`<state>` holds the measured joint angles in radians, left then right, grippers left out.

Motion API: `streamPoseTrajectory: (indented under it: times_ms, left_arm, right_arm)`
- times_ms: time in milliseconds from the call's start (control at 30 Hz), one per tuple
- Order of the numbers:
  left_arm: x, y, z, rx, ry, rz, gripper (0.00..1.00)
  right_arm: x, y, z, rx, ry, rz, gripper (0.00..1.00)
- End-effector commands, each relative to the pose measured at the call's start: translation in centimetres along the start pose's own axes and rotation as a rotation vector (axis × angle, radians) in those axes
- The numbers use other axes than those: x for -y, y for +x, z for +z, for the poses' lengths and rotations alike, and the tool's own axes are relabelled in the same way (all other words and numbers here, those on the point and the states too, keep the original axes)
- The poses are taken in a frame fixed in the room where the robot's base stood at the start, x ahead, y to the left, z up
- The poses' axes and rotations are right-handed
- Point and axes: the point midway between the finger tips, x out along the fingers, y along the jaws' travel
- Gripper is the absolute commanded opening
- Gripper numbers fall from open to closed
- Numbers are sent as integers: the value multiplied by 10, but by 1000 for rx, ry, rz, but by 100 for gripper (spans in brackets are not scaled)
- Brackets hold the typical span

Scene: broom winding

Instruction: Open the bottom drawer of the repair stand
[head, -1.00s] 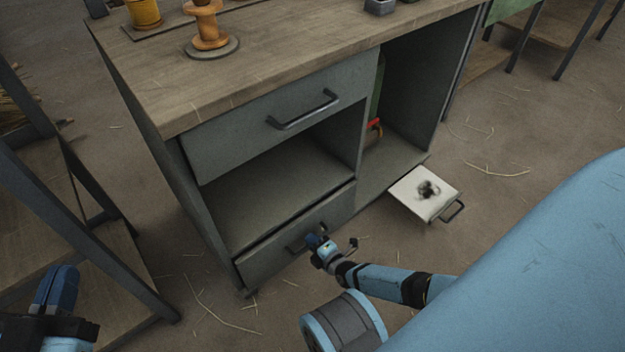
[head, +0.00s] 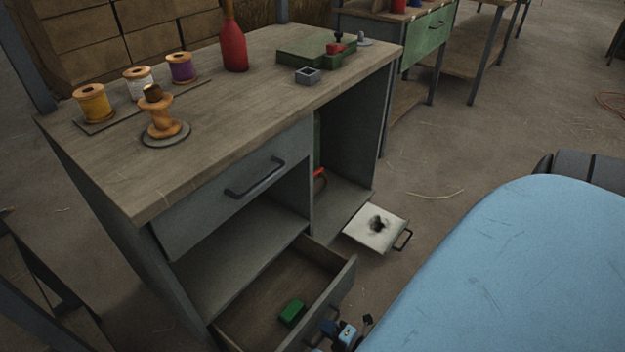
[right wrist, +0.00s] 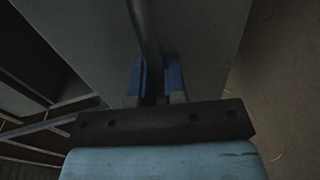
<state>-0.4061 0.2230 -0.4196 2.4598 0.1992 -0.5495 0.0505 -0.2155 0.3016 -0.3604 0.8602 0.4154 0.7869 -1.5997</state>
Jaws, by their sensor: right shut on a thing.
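The repair stand (head: 225,195) is a grey cabinet with a wooden top. Its bottom drawer (head: 262,290) is pulled well out, and I see its wooden inside. A small green block (head: 292,312) lies in it. My right gripper (head: 342,332) is at the front of this drawer, low in the head view. In the right wrist view its blue fingers (right wrist: 157,80) are shut on the dark bar handle (right wrist: 144,28), against the grey drawer front (right wrist: 205,40). The top drawer (head: 235,190) is closed. My left gripper is out of view.
A pale square plate with a handle (head: 376,229) sticks out low on the right. Spools (head: 92,104), a red bottle (head: 233,45) and a green case (head: 308,52) stand on the top. A green-fronted bench (head: 430,38) stands behind.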

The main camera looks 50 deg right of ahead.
Motion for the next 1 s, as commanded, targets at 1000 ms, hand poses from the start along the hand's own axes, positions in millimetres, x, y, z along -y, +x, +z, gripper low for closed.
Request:
streamPoseTrajectory:
  times_ms: [1000]
  left_arm:
    - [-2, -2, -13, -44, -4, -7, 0]
  right_arm:
    - [9, -40, -1, -1, 0, 0, 38]
